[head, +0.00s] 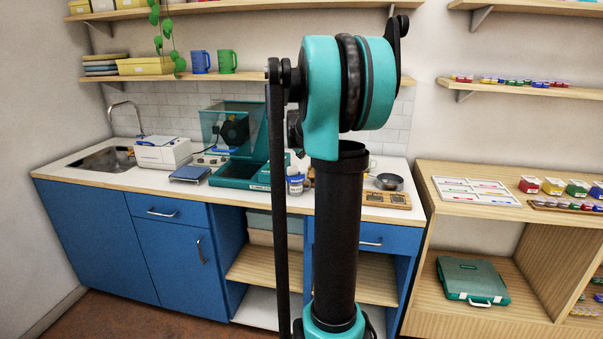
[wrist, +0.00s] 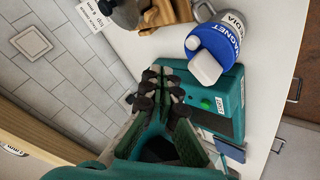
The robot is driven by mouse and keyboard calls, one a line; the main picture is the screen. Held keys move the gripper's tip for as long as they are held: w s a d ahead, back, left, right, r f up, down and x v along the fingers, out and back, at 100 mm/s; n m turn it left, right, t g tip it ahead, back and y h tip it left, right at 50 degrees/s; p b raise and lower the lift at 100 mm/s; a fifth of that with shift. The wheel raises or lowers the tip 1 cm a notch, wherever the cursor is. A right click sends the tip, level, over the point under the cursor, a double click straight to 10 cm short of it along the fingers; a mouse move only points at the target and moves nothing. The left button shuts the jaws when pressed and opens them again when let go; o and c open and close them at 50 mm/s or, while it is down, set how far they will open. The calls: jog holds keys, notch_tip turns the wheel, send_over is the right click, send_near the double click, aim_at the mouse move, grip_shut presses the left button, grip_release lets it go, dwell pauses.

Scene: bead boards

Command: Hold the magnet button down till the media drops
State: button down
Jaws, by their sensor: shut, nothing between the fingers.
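In the wrist view a blue magnet (wrist: 214,46) lettered MAGNET carries a pale rounded block (wrist: 205,68), which looks like its button. It overlaps a grey container (wrist: 234,20) whose lettering reads MEDIA. My gripper (wrist: 164,72) is shut and empty, its dark fingertips together to the left of the magnet and apart from it in the picture. Behind the fingers is a teal machine base (wrist: 230,100) with a green spot (wrist: 205,103) and a small label. In the head view a small white jar with blue (head: 296,184) stands on the counter; my arm hides the gripper there.
In the head view the teal machine (head: 228,170) has a clear hood. A blue-topped scale (head: 190,173) and white box (head: 163,152) stand left of it. A metal bowl (head: 389,181) and wooden rack (head: 387,199) are right of my arm. A shelf unit (head: 450,168) stands farther right.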

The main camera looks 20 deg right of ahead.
jog(key=shift+f, duration=1.8)
jog(key=shift+f, duration=0.1)
jog(key=shift+f, duration=0.3)
jog(key=shift+f, duration=0.45)
dwell(0.8)
jog(key=shift+r, duration=0.15)
dwell(1.4)
jog(key=shift+r, duration=0.7)
jog(key=shift+r, duration=0.1)
jog(key=shift+r, duration=2.45)
